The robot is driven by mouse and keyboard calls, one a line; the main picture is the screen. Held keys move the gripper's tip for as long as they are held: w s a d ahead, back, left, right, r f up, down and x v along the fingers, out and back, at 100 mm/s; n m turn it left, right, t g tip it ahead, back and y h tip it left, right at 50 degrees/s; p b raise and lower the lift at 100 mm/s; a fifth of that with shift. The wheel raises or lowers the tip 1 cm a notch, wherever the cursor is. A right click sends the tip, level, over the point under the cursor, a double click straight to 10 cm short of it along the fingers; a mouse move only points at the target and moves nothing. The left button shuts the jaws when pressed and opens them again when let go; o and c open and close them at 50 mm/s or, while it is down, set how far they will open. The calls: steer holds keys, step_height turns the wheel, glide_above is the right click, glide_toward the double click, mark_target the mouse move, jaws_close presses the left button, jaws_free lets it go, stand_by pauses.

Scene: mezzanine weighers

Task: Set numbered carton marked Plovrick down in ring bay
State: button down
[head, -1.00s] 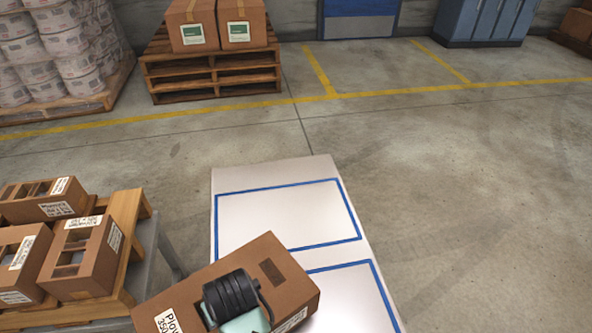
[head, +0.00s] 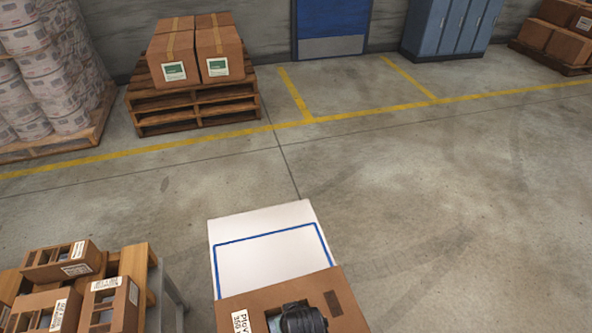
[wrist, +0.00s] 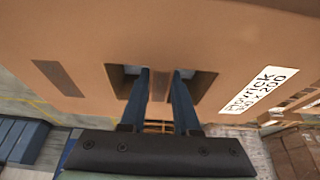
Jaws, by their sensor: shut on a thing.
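The brown Plovrick carton (head: 285,305) is at the bottom of the head view, partly cut off by the frame edge. It fills the top of the wrist view (wrist: 220,40), with a white label (wrist: 258,95) on its right side. My gripper (wrist: 161,80) is shut on the strip between two cut-outs in the carton. In the head view the dark wrist (head: 303,318) shows over the carton. A white table (head: 222,228) bears a blue-outlined bay (head: 265,262), partly covered from view by the carton. No ring marking shows, and I cannot tell whether the carton touches the table.
Other cartons (head: 62,262) with cut-outs stand on a wooden pallet (head: 132,262) at lower left. A pallet with two boxes (head: 195,105) and wrapped tubs (head: 45,70) stand at the back left. Blue lockers (head: 445,28) are at the back. The floor to the right is clear.

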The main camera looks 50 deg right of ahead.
steer(key=shift+s+d+r+p, duration=0.35)
steer(key=shift+s+r+p, duration=0.1)
steer(key=shift+s+r, duration=0.1)
steer(key=shift+f, duration=0.1)
steer(key=shift+d+f+b, duration=0.1)
steer(key=shift+f+b, duration=1.4)
steer(key=shift+f, duration=0.15)
steer(key=shift+s+f+b, duration=0.15)
steer(key=shift+f+b, duration=0.4)
steer(key=shift+f, duration=0.2)
steer(key=shift+f, duration=0.15)
step_height(320, 180, down, 11)
steer(key=b, duration=0.9)
steer(key=shift+f+b, duration=0.15)
steer(key=shift+b, duration=0.2)
steer(key=shift+f, duration=0.2)
